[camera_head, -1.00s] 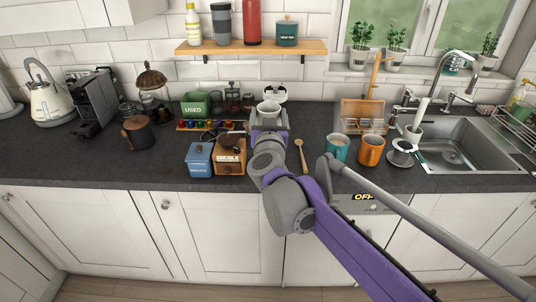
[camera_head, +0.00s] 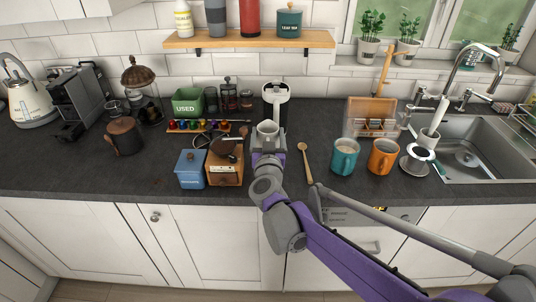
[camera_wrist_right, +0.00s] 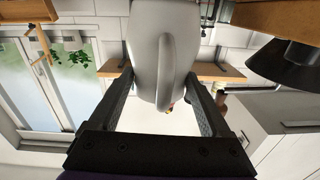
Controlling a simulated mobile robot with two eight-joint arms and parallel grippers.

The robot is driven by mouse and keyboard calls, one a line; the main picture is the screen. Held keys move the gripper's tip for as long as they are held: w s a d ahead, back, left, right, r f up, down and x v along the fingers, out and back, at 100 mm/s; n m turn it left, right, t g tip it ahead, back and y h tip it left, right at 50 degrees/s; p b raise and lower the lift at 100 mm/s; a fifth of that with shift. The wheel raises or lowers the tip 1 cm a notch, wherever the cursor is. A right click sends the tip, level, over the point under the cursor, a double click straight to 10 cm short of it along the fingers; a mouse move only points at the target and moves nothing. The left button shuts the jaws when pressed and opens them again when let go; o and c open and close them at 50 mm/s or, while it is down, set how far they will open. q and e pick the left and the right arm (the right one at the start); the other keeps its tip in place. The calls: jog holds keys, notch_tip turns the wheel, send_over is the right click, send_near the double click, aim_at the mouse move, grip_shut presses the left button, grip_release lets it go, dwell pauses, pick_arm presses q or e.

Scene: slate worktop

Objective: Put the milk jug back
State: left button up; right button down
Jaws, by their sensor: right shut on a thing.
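The milk jug (camera_head: 268,129) is small and white. My right gripper (camera_head: 268,142) is shut on it and holds it over the worktop, in front of a white stand-like item (camera_head: 275,92). In the right wrist view the jug (camera_wrist_right: 145,50) sits between the two dark fingers (camera_wrist_right: 160,95), with its handle facing the camera. I cannot tell how far the jug is above the worktop. My left gripper is not in view.
A wooden grinder (camera_head: 224,168) and a blue canister (camera_head: 191,170) stand just left of my right gripper. A wooden spoon (camera_head: 305,160), a teal mug (camera_head: 345,156) and an orange mug (camera_head: 383,156) are to its right. A wooden shelf (camera_head: 250,40) hangs above.

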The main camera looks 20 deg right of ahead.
notch_tip(320, 180, down, 6)
jog(key=shift+f+b, duration=0.25)
jog(key=shift+b, duration=0.1)
grip_release()
jog(key=shift+f, duration=0.1)
